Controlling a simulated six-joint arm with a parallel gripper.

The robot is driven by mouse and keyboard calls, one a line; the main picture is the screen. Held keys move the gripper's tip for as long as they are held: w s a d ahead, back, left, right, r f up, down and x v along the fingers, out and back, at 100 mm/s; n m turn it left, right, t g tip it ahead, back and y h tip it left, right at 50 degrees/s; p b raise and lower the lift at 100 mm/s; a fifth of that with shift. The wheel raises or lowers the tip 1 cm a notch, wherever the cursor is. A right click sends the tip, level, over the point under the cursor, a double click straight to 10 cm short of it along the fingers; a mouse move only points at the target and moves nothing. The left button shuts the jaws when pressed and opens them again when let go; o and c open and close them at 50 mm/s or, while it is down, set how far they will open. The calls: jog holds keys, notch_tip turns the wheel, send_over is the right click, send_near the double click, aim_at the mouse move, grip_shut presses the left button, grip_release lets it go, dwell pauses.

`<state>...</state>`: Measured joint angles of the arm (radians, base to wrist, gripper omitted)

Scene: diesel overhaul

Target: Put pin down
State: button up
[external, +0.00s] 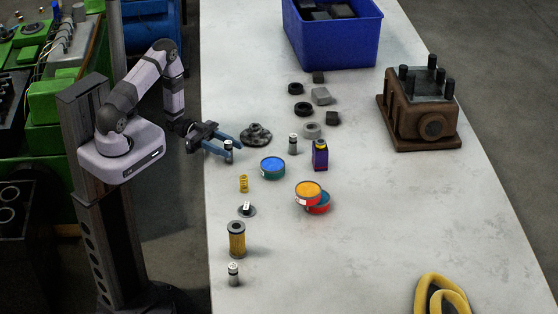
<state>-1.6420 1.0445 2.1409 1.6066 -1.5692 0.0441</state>
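My gripper (238,149), with blue fingers, is low over the left edge of the table, pointing right. A small grey pin with a white top (228,146) is upright between the fingers, partly hidden by the near finger. I cannot tell whether the fingers touch it or whether its foot rests on the table. A similar grey pin (293,144) stands upright to the right of the gripper. Another one (233,274) stands at the near left of the table.
A dark flanged part (256,136) sits just beyond the fingers. A blue-topped tin (272,168), a purple box (320,155) and orange-topped tin (308,193) stand right. A yellow spring (244,184) and brass filter (237,240) are nearer.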

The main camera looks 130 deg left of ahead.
jog(key=s+b, duration=0.3)
jog(key=s, duration=0.3)
jog(key=shift+s+r, duration=0.2)
jog(key=shift+s, duration=0.5)
jog(key=shift+o, duration=0.4)
jog(key=shift+r, duration=0.1)
